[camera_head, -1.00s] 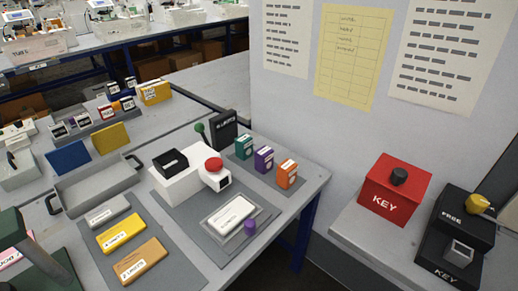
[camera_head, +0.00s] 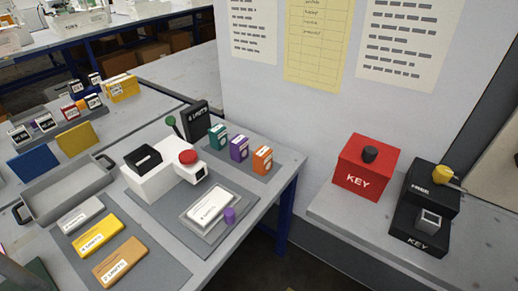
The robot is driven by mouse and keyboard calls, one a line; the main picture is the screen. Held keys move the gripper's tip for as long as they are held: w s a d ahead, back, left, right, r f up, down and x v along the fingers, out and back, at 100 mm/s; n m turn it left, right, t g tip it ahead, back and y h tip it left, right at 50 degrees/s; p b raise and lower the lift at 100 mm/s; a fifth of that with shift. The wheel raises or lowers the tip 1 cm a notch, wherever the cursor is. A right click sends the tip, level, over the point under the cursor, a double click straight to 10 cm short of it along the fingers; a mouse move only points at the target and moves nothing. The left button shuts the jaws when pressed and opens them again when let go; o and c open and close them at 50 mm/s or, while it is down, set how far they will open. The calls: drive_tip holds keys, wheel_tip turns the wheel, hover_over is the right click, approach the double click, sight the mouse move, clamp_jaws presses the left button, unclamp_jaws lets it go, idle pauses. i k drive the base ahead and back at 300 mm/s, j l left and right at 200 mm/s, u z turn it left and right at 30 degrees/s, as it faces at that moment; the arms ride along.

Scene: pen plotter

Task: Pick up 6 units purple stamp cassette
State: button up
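A purple cassette (camera_head: 239,148) with a white label stands upright on a small grey mat, between a teal cassette (camera_head: 217,136) and an orange cassette (camera_head: 262,160). The label text is too small to read. The mat lies near the table's back right edge. A small purple cylinder (camera_head: 229,215) stands at the corner of a clear tray that holds a white labelled block (camera_head: 211,206). My gripper is not in view.
A white machine (camera_head: 163,174) with a red button stands left of the cassettes, with a black labelled panel (camera_head: 196,121) behind. A grey tray (camera_head: 68,186) and yellow and orange blocks lie left. A red key box (camera_head: 366,167) and black key holder (camera_head: 425,217) stand right, on a separate surface.

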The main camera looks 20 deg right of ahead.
sight(238, 146)
drive_tip(key=i+j, duration=0.1)
drive_tip(key=i, duration=0.45)
drive_tip(key=i+j, duration=0.1)
drive_tip(key=i, duration=0.45)
drive_tip(key=l+z, duration=0.05)
